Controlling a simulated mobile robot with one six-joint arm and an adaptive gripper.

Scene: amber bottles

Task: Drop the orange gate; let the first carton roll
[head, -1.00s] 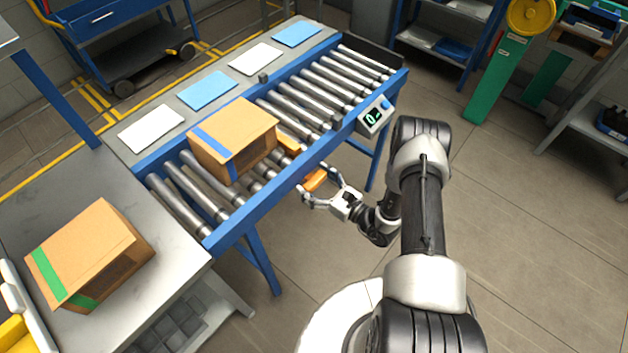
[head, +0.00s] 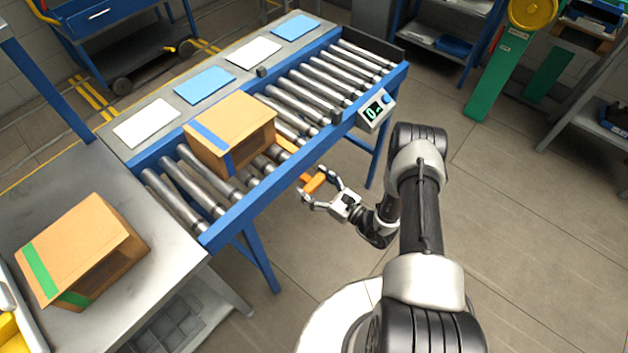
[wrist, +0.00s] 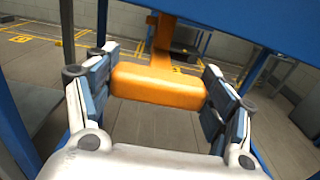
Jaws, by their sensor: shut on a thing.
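The orange gate shows as a thin bar (head: 286,145) at the roller line, close to the carton's right side. Its orange handle (head: 314,183) sticks out beyond the conveyor's near blue rail. My gripper (head: 315,186) is shut on this handle. In the wrist view, the handle (wrist: 158,87) lies crosswise between my two fingers, with an orange stem rising behind it. The first carton (head: 230,135), brown with blue tape, sits on the rollers on the left side of the gate. A second carton (head: 80,250) with green tape sits on the grey side table.
The roller conveyor (head: 235,210) has a blue frame, and its rollers right of the gate are bare. A small display box (head: 375,111) reading 0 is on the near rail. White and blue cards lie along the far ledge.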

